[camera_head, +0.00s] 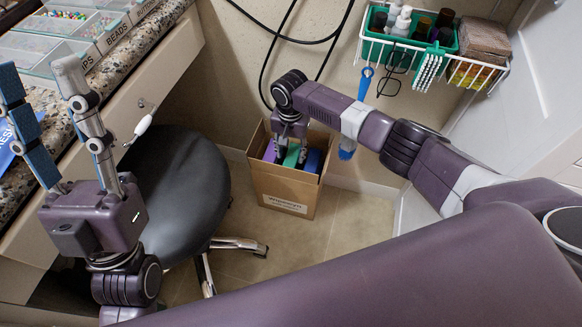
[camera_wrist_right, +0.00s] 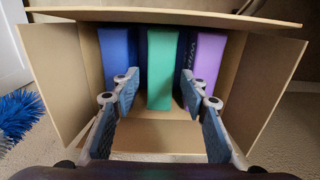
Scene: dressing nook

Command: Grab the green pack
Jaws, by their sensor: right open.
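The green pack (camera_head: 292,156) stands upright in an open cardboard box (camera_head: 285,191) on the floor. In the right wrist view the green pack (camera_wrist_right: 162,68) is the middle of three packs, between a blue pack (camera_wrist_right: 116,58) and a purple pack (camera_wrist_right: 207,60). My right gripper (camera_head: 289,146) points down into the box top. In the wrist view its open fingers (camera_wrist_right: 158,84) lie to either side of the green pack, with visible gaps; whether they reach its depth is unclear. My left gripper (camera_head: 38,72) is open and empty at the left, near the counter.
A black stool (camera_head: 177,190) stands left of the box. A white wire basket (camera_head: 440,62) with bottles hangs on the wall above right. A blue brush (camera_head: 347,148) hangs beside the box, its bristles (camera_wrist_right: 18,115) at the wrist view's left. The counter (camera_head: 117,55) holds bead trays.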

